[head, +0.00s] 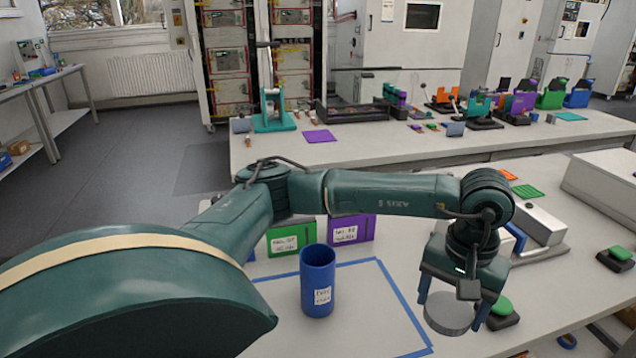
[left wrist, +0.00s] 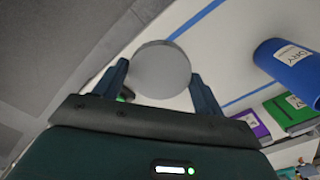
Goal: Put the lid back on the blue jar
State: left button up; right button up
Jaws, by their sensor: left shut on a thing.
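The blue jar (head: 317,281) stands upright and open on the table, inside a blue tape outline, with a white label on its side. It also shows at the right of the left wrist view (left wrist: 290,68). My left gripper (head: 461,311) is shut on a round grey lid (head: 449,314), held between its two fingers above the table, to the right of the jar and apart from it. In the left wrist view the lid (left wrist: 161,70) sits between the fingertips. My right gripper is not in view.
A green box (head: 284,240) and a purple box (head: 352,230) stand behind the jar. Blue tape (head: 401,305) marks the work area. A green-topped button (head: 502,306) is right of the lid. A far bench (head: 380,147) carries several devices.

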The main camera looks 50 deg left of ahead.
aim_at(317, 261)
jog(key=k, duration=0.65)
jog(key=u, duration=1.65)
jog(key=k+l, duration=0.1)
jog(key=l, duration=0.4)
jog(key=k+l, duration=0.1)
jog(key=l, duration=0.4)
